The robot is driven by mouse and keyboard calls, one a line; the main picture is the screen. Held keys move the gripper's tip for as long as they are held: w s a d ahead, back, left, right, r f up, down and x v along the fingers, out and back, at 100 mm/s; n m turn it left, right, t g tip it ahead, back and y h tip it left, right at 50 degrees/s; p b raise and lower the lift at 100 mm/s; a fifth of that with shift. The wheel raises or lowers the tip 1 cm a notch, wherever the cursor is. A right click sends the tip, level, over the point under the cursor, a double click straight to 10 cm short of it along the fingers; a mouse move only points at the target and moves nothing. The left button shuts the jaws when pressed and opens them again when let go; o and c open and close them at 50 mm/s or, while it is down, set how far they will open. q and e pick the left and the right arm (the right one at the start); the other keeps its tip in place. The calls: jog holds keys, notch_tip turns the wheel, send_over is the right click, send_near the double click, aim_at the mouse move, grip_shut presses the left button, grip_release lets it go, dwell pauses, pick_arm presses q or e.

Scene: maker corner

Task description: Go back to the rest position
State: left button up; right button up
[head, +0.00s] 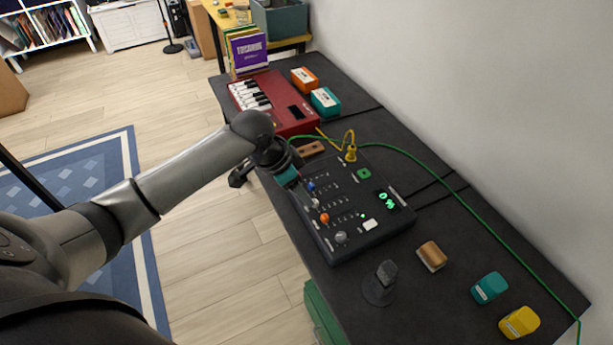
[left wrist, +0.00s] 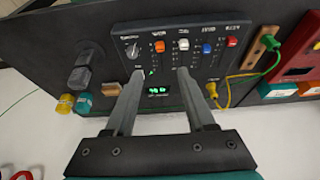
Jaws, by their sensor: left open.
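My left arm comes in from the left in the head view. Its gripper (head: 292,182) is over the left edge of the black mixer console (head: 372,238), and its fingers are hard to make out there. In the left wrist view the two fingers of the gripper (left wrist: 160,72) stand apart with nothing between them. The console (left wrist: 132,52), with its coloured knobs and green display, lies beyond the fingertips. I cannot tell the exact gap between fingers and console. My right gripper is in neither view.
The dark table (head: 440,290) holds a red keyboard (head: 290,117), orange (head: 304,79) and teal (head: 325,101) boxes, a dark stand (head: 380,285), a brown block (head: 432,256), and teal (head: 489,288) and yellow (head: 519,322) pieces. A green cable (head: 440,175) crosses it. Floor left is open.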

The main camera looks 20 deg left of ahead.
pick_arm(q)
jog(key=s+d+f+n, duration=0.1)
jog(key=s+d+f, duration=0.2)
jog(key=s+d, duration=0.7)
jog(key=s+a+r+n+y, duration=0.1)
jog(key=s+a+n, duration=0.15)
jog(key=s, duration=0.35)
jog(key=s+a+r+n+y, duration=0.1)
jog(key=s+a+n+y, duration=0.15)
jog(key=s, duration=0.35)
notch_tip(320, 180, down, 26)
jog(key=s+r+g+b, duration=0.1)
jog(key=b, duration=0.3)
jog(key=s+a+f+g+b, duration=0.1)
jog(key=s+a+f+b, duration=0.2)
jog(key=s+f, duration=1.3)
notch_tip(320, 180, down, 3)
jog(key=shift+m+h+b, duration=0.35)
jog(key=shift+m+b, duration=0.05)
jog(key=shift+b, duration=0.1)
